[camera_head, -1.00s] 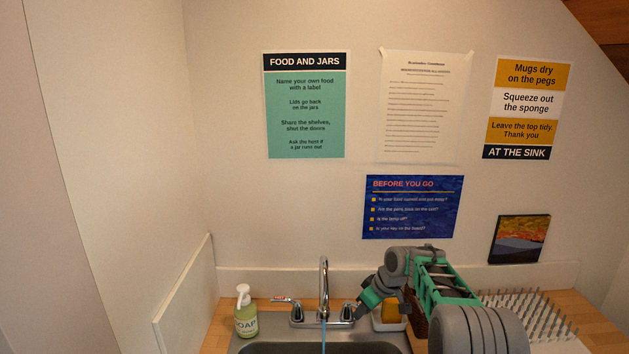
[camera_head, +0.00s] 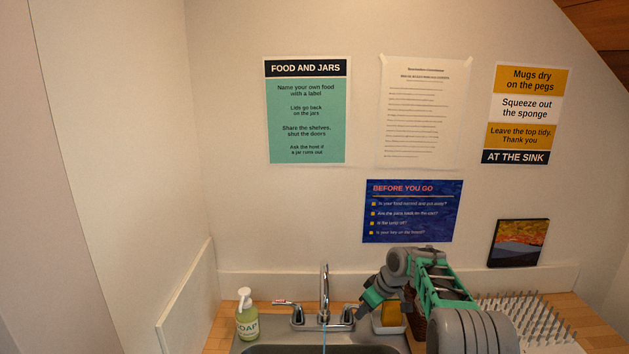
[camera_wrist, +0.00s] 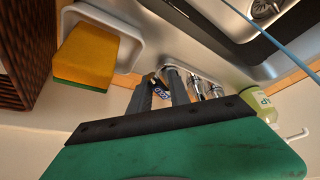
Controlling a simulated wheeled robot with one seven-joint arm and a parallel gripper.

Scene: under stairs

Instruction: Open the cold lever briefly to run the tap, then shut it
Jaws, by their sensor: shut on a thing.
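The chrome tap (camera_head: 324,290) stands at the back of the sink, with a lever on each side. A thin blue stream of water (camera_head: 324,342) falls from its spout; the stream (camera_wrist: 262,38) also crosses the wrist view. The cold lever (camera_wrist: 160,88), with a blue label reading COLD, is on the tap's right side in the head view. My gripper (camera_wrist: 160,97) is shut on the cold lever, its fingers on either side of the label. The fingers hide part of the lever. In the head view my gripper (camera_head: 362,309) is just right of the spout. The red-marked lever (camera_head: 283,303) is on the left.
A soap bottle (camera_head: 247,318) stands left of the tap. A yellow and green sponge (camera_wrist: 88,55) sits in a white dish (camera_wrist: 128,48) close beside my gripper. A brown woven basket (camera_wrist: 24,50) is beyond it. A pegged drying rack (camera_head: 530,318) stands at the right.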

